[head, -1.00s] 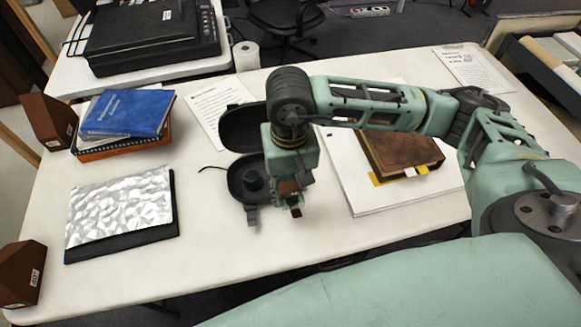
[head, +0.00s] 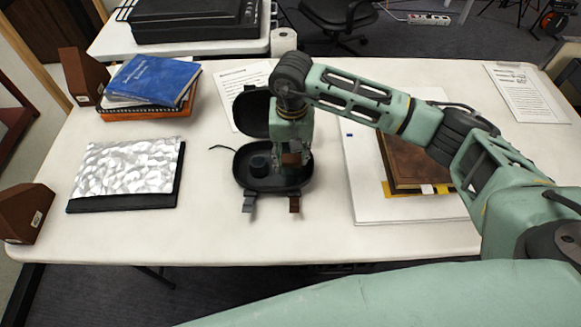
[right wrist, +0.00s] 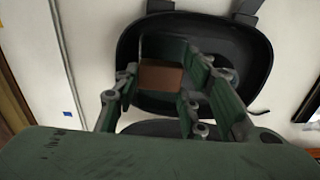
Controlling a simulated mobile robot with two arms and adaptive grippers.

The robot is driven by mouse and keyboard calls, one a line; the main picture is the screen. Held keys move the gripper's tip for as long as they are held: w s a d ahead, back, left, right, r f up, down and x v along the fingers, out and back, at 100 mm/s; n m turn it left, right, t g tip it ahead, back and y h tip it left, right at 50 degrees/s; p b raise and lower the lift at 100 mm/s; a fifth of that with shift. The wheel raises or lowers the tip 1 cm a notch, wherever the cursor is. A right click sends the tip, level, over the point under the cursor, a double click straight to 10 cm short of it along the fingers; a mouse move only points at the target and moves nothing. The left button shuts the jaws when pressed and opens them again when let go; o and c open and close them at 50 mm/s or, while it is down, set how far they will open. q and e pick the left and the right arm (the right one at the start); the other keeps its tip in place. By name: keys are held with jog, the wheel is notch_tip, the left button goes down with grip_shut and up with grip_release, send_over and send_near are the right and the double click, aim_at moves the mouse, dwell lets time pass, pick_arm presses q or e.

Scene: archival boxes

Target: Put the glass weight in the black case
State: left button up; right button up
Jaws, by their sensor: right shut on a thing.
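The black case (head: 240,172) lies open on the table, its lid (head: 252,112) hinged back away from me. A dark round piece (head: 259,166) is in its left part. My right gripper (head: 291,160) points down over the right part of the case. It is shut on a small brown block (head: 291,159), which I take to be the glass weight. The right wrist view shows the block (right wrist: 160,76) between the fingers, with the case's dark interior (right wrist: 255,60) behind it. I cannot tell if the block touches the case floor. My left gripper is not in view.
A brown book (head: 405,165) lies on a white board right of the case. A silvery sheet (head: 125,167) on a black folder lies at left. Table front of the case is clear.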

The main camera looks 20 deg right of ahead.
aim_at(291, 157)
jog(key=shift+w+a+f, duration=0.1)
jog(key=shift+w+f, duration=0.1)
jog(key=shift+w, duration=0.1)
jog(key=shift+f, duration=0.25)
notch_tip(291, 157, down, 3)
jog(key=shift+s+r+b, duration=0.1)
jog(key=shift+r+b, duration=0.1)
jog(key=shift+b, duration=0.5)
jog(key=shift+f, duration=0.4)
grip_shut()
jog(key=o, duration=1.4)
grip_release()
jog(key=shift+c, duration=0.2)
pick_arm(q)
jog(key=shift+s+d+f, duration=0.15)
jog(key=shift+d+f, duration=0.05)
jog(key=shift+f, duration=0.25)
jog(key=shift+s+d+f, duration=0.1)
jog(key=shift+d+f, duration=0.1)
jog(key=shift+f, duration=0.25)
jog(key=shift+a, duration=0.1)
